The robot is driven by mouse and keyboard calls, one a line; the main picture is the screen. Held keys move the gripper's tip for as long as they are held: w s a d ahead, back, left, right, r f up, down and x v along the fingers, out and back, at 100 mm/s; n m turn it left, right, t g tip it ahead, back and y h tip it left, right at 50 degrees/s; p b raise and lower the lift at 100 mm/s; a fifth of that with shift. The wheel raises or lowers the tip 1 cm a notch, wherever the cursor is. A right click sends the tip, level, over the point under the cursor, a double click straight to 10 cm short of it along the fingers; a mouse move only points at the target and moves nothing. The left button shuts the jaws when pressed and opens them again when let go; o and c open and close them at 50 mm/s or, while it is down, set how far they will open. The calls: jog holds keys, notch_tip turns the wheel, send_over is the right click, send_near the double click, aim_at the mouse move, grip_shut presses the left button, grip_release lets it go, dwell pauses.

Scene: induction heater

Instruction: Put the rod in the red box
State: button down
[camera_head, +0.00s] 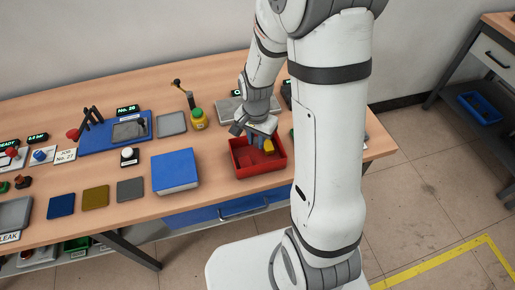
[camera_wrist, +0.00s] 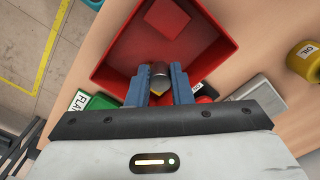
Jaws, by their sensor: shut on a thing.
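The red box (camera_head: 280,163) stands open near the table's front edge, beside my arm. In the wrist view, the red box (camera_wrist: 112,75) fills the upper middle. My gripper (camera_wrist: 158,72) has its blue fingers shut on the rod (camera_wrist: 159,69), whose grey, rounded end shows between them, with a yellow part below. In the head view, my gripper (camera_head: 260,139) points down over the box, and a yellow piece (camera_head: 268,145) shows at the fingers. The rod appears over the box opening; its height above the floor is hard to tell. A red block (camera_wrist: 166,17) lies inside the box.
A blue box-like block (camera_head: 175,172) stands left of the red box. A yellow bottle (camera_head: 198,118) and grey plate (camera_head: 230,110) are behind it. In the wrist view, a green labelled thing (camera_wrist: 92,102) and the yellow bottle (camera_wrist: 304,60) flank the box.

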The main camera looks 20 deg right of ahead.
aim_at(257, 158)
notch_tip(257, 158, down, 2)
jog(key=shift+w+f, duration=0.1)
jog(key=shift+f, duration=0.05)
jog(key=shift+d+f, duration=0.1)
jog(key=shift+f, duration=2.1)
jog(key=shift+f, duration=0.1)
jog(key=c, duration=1.3)
grip_release()
notch_tip(257, 158, up, 12)
jog(key=shift+r, duration=0.2)
jog(key=s+r+n+t, duration=0.3)
jog(key=s+r+n, duration=0.6)
jog(key=s+r, duration=0.4)
jog(key=shift+s+d+r, duration=0.15)
jog(key=shift+d+r, duration=0.2)
jog(key=shift+r, duration=0.25)
